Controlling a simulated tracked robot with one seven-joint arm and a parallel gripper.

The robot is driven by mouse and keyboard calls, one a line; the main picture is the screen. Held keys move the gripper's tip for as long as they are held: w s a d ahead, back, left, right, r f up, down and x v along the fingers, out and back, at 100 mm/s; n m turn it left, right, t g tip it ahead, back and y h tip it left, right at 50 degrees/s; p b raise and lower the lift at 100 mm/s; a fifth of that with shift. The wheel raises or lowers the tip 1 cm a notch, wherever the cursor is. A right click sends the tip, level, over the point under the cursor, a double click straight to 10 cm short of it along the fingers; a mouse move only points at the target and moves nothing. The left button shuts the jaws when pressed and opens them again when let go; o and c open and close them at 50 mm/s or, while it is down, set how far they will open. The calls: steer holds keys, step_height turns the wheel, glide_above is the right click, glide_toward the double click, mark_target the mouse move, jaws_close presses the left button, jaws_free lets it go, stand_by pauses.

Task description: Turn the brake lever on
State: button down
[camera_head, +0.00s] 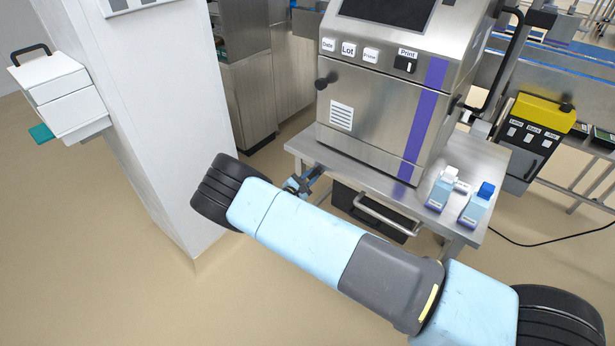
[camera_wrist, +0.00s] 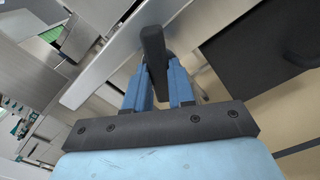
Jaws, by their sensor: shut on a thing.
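My gripper (camera_wrist: 160,88) has two blue fingers, which in the wrist view are shut on a black bar, the brake lever (camera_wrist: 152,42). In the head view my gripper (camera_head: 306,179) is small and partly hidden behind my light-blue arm, at the left front edge of the steel table (camera_head: 302,148). The lever cannot be made out clearly there, nor can its on or off position be read.
A steel machine (camera_head: 370,115) with a purple stripe stands on the table. Two small bottles (camera_head: 440,190) (camera_head: 473,205) stand at its right. A drawer handle (camera_head: 383,214) juts out below the tabletop. A white pillar (camera_head: 150,120) rises close on the left. Open floor lies in front.

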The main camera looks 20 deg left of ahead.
steer(key=n, duration=0.4)
steer(key=shift+w+d, duration=0.15)
steer(key=shift+d, duration=0.1)
steer(key=shift+r+n, duration=0.1)
steer(key=shift+n, duration=0.8)
steer(key=shift+a, duration=0.1)
steer(key=c, duration=1.2)
jaws_free()
steer(key=shift+a, duration=0.1)
steer(key=shift+c, duration=0.2)
steer(key=shift+s+a, duration=0.2)
steer(key=shift+s, duration=0.25)
steer(key=v, duration=1.3)
